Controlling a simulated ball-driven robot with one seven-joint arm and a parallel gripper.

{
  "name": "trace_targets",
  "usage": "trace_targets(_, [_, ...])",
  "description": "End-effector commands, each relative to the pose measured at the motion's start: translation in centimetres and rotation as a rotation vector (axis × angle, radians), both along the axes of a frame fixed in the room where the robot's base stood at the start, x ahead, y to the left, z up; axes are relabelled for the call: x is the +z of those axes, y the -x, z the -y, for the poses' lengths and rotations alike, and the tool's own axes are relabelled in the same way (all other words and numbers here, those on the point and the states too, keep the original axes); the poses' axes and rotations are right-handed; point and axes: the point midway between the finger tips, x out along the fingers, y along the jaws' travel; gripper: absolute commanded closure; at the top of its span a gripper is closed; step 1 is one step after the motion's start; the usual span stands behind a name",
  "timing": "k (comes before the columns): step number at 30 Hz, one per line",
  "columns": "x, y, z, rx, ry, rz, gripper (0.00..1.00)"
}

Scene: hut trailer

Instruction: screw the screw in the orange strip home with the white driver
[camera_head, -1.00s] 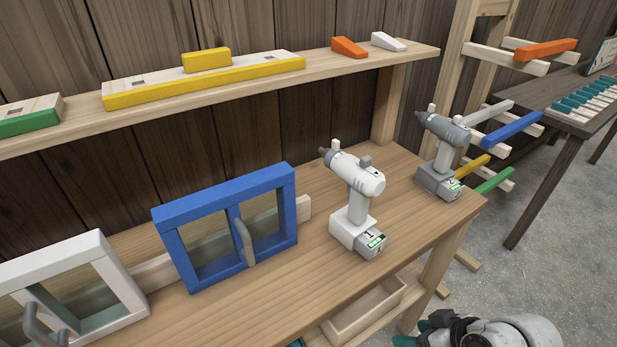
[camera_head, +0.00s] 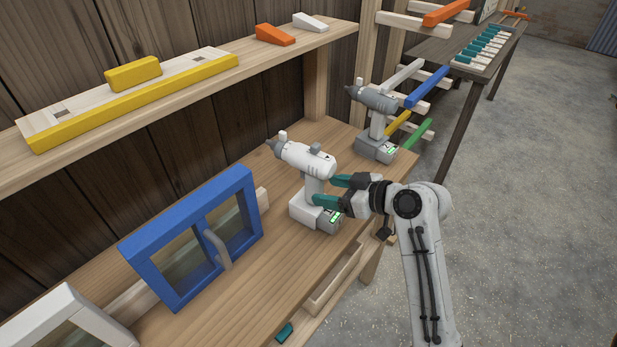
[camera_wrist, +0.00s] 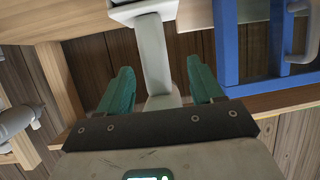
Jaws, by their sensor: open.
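The white driver (camera_head: 304,158) stands upright on the workbench, its grey nose pointing left. My gripper (camera_head: 326,191) is open at the driver's handle, above its battery base. In the wrist view the white driver (camera_wrist: 152,48) appears upside down, its handle between the two teal fingers of my gripper (camera_wrist: 160,75). I see no finger closed on it; whether one touches it I cannot tell. An orange bar (camera_head: 447,12) lies on the rack's upper pegs, and another orange strip (camera_head: 513,15) lies on the far dark table. I cannot make out a screw in either.
A grey driver (camera_head: 375,115) stands behind the white one. A blue framed window (camera_head: 190,235) with a handle stands to the left, a white frame (camera_head: 65,318) nearer. A shelf (camera_head: 290,55) with a yellow block and wedges runs above. The floor at right is clear.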

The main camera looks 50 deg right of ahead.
Motion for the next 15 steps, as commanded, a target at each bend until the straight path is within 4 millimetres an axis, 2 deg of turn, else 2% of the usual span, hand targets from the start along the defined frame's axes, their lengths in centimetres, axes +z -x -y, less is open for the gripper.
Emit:
trace_targets(9, [-1.6, -3.8, 0.2, 0.001, -0.001, -0.002, 0.34])
trace_targets(15, [-2.0, -4.5, 0.1, 0.0, 0.0, -0.001, 0.34])
